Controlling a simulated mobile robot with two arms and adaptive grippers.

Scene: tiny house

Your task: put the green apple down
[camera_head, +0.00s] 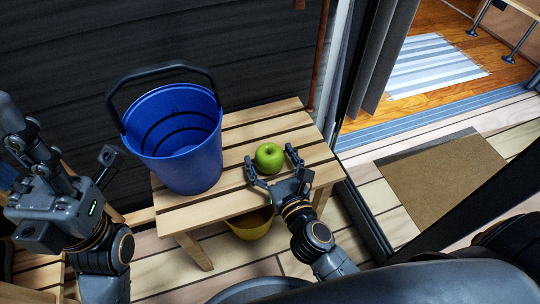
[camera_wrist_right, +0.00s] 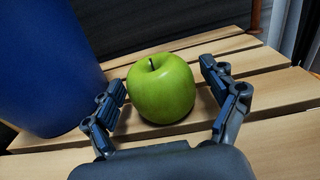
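The green apple (camera_head: 269,158) sits upright on the slatted wooden bench (camera_head: 237,203), to the right of a blue bucket. My right gripper (camera_head: 271,165) is open, with one finger on each side of the apple. In the right wrist view the apple (camera_wrist_right: 161,88) rests on the slats between the spread fingers (camera_wrist_right: 160,88), with a visible gap on both sides. My left arm comes in at the left of the head view, beside the bucket; its fingertips are not clearly visible.
The blue bucket (camera_head: 178,150) with a black handle stands on the bench's left part. A yellow bowl-like container (camera_head: 251,224) is below the bench. A dark plank wall (camera_head: 265,60) is behind. A doorway at right shows a striped rug (camera_head: 433,65) and a brown mat (camera_head: 452,178).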

